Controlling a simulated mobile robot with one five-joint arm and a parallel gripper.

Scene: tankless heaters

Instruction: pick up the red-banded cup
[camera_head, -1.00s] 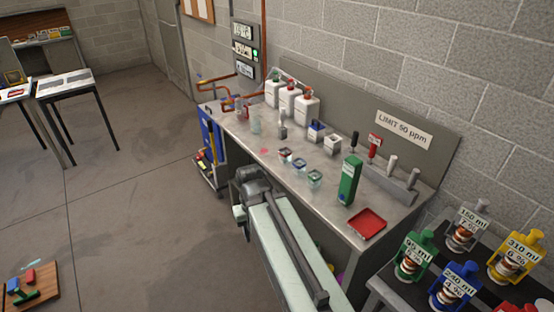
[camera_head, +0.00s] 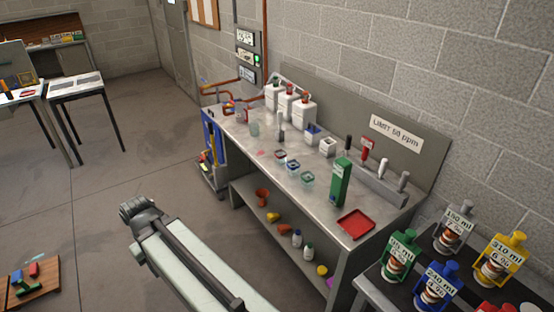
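Three small clear cups with coloured bands stand in a row on the grey workbench (camera_head: 330,199). The far cup (camera_head: 279,154) seems to have a reddish band, but it is too small to be sure. The middle cup (camera_head: 293,166) looks blue-banded and the near cup (camera_head: 307,179) green-banded. My arm reaches up from the bottom edge and ends in a dark joint in front of the bench, left of the cups and apart from them. My gripper's fingers do not show.
A green box (camera_head: 340,183), a red tray (camera_head: 356,224) and white canisters (camera_head: 302,110) stand on the bench. Bottles and small objects lie on its lower shelf. A side table at lower right holds labelled dispensers (camera_head: 437,286). The floor at left is mostly clear.

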